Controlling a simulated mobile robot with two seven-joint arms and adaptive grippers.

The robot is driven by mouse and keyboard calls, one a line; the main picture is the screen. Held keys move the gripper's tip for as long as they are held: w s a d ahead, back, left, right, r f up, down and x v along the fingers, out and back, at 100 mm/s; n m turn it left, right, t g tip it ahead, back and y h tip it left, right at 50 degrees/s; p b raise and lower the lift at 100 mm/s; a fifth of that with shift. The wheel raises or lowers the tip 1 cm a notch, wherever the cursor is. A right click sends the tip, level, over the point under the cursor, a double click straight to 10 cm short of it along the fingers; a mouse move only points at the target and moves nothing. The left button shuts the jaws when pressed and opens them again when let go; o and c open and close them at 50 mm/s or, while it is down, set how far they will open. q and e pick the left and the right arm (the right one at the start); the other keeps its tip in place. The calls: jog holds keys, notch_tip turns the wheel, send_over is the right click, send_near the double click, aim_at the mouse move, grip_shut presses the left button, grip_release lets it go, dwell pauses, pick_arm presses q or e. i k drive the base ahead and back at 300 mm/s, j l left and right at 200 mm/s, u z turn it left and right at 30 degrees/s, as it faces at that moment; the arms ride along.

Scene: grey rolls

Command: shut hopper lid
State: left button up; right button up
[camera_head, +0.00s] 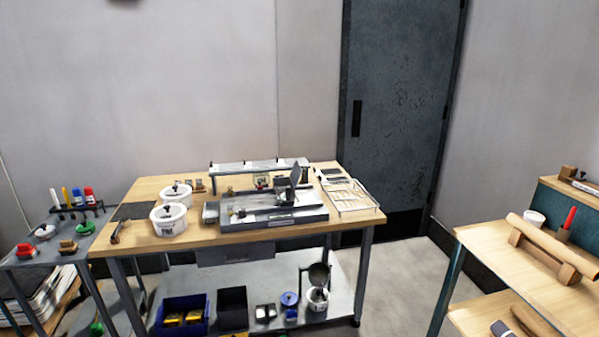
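No part is clearly readable as a hopper with its lid from here. A flat grey machine (275,216) sits on the wooden workbench (190,237). A dark rounded plate (296,174) stands up at its back right; I cannot tell whether it is a lid. On the shelf below, a dark round piece (319,274) in a small stand sits above a white pot (318,298); its use is unclear too. Neither of my grippers is in view.
White tubs (169,219) stand left on the bench, and a wire rack (350,197) lies right. A blue bin (182,314) is on the lower shelf. A grey cart (60,252) stands left, wooden shelving (500,250) right. Bare floor (400,275) lies between bench and shelving.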

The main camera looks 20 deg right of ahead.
aim_at(297, 170)
jog(key=i+l, duration=0.15)
jog(key=l, duration=0.3)
jog(key=i+l+u, duration=0.15)
jog(key=l, duration=0.3)
jog(key=i+l, duration=0.15)
jog(key=l, duration=0.35)
jog(key=i+l+u, duration=0.15)
jog(key=l, duration=0.3)
jog(key=i+l, duration=0.15)
jog(key=l, duration=0.35)
jog(key=i+l+u, duration=0.1)
jog(key=l, duration=0.35)
